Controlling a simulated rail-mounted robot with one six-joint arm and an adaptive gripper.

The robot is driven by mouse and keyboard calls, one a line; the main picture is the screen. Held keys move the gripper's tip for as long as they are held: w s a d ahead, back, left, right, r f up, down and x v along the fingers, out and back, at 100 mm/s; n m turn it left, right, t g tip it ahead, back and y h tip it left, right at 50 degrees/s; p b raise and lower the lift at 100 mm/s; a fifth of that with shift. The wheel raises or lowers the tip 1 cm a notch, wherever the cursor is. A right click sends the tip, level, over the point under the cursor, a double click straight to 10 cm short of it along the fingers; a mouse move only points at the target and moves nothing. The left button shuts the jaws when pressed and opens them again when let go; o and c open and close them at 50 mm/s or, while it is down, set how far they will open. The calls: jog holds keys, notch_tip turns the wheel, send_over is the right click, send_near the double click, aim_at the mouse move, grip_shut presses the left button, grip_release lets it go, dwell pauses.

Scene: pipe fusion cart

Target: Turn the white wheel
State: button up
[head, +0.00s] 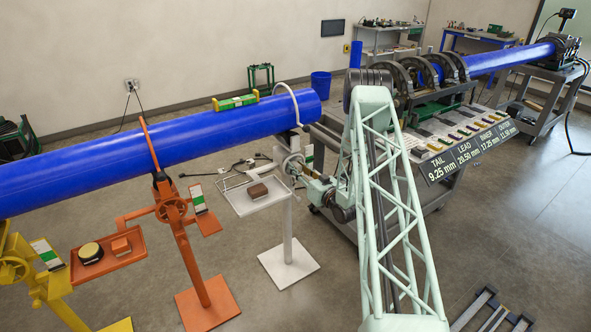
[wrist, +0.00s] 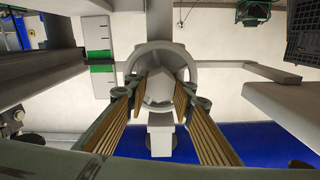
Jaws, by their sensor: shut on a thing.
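The white wheel (head: 291,161) is mounted on the white pipe stand (head: 288,215), below the free end of the long blue pipe (head: 200,138). In the wrist view the wheel (wrist: 187,54) appears as a pale ring with a hub in its middle. My gripper (head: 303,172) reaches the wheel from the right in the head view. In the wrist view my gripper's (wrist: 161,93) ribbed fingers lie on either side of the hub and are shut on the wheel. The exact contact at the fingertips is partly hidden.
An orange stand (head: 185,235) and a yellow stand (head: 22,270) are to the left. The fusion cart (head: 432,183) stands close on the right. Floor in front is largely clear.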

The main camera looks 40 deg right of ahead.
jog(key=o, duration=1.1)
jog(key=shift+s, duration=0.1)
jog(key=shift+s+a, duration=0.15)
jog(key=shift+s, duration=1.8)
jog(key=shift+s+a, duration=0.2)
jog(key=shift+s, duration=1.8)
jog(key=shift+s+a, duration=0.15)
jog(key=shift+s, duration=1.8)
jog(key=shift+w, duration=0.1)
